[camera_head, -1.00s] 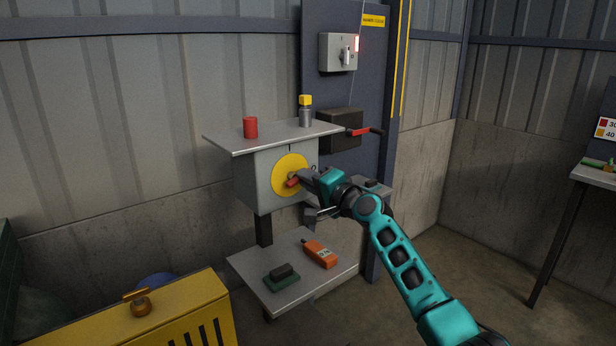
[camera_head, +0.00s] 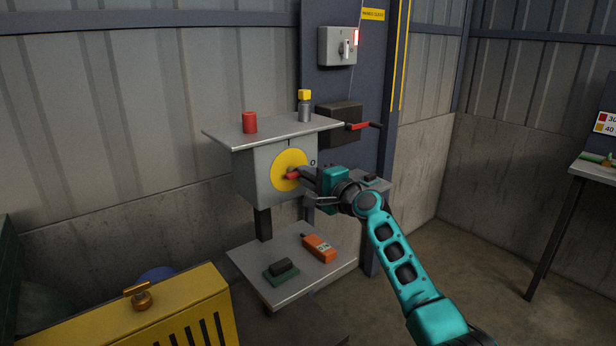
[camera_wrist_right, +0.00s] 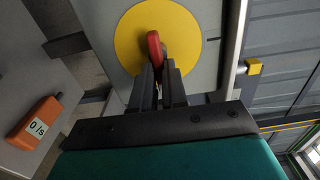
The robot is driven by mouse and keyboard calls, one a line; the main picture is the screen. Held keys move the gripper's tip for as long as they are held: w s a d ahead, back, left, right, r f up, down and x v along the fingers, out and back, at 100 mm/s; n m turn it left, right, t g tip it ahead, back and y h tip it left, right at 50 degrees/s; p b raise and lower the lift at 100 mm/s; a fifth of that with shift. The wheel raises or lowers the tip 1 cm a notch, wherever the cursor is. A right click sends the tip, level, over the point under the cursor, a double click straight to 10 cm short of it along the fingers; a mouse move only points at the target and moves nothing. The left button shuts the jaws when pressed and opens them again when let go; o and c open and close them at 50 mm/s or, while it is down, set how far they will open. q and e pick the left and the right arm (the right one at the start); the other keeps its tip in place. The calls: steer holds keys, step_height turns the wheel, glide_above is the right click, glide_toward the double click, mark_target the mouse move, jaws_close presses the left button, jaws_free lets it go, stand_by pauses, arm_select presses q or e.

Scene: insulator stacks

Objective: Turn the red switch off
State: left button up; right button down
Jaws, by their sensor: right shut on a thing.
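The red switch (camera_head: 291,176) is a rotary handle on a yellow disc (camera_head: 287,158) on the front of a grey box (camera_head: 262,190). A mark like "I" is at the disc's top and a "0" is at its right. The handle lies close to level in the head view. My right gripper (camera_head: 302,176) is shut on the handle from the right and hides part of it. In the right wrist view the red switch (camera_wrist_right: 154,46) stands between the fingertips (camera_wrist_right: 159,72). My left gripper is out of view.
A plate (camera_head: 235,134) above the box bears a red cylinder (camera_head: 249,123) and a yellow-topped post (camera_head: 305,106). A dark box with a red-gripped lever (camera_head: 358,126) is at its right. A lower shelf (camera_head: 250,268) holds an orange device (camera_head: 319,248). A yellow cabinet (camera_head: 180,305) stands front left.

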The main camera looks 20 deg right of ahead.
steer(key=c, duration=1.2)
jaws_free()
steer(key=shift+o, duration=0.2)
steer(key=v, duration=1.3)
steer(key=s+a+f+n+g+h, duration=0.1)
steer(key=s+a+f+n+g, duration=0.2)
steer(key=f, duration=0.6)
steer(key=s+a+f+n+h, duration=0.1)
steer(key=s+f+n+h, duration=0.15)
steer(key=s+f, duration=0.5)
steer(key=s+a+f+n+g, duration=0.1)
steer(key=s+a+f+n, duration=0.1)
steer(key=s+f+n, duration=0.3)
steer(key=s+a+f+n+g, duration=0.2)
steer(key=s+f+n, duration=0.4)
steer(key=s+f, duration=0.3)
steer(key=s+a, duration=0.1)
steer(key=s, duration=0.3)
steer(key=shift+a, duration=0.3)
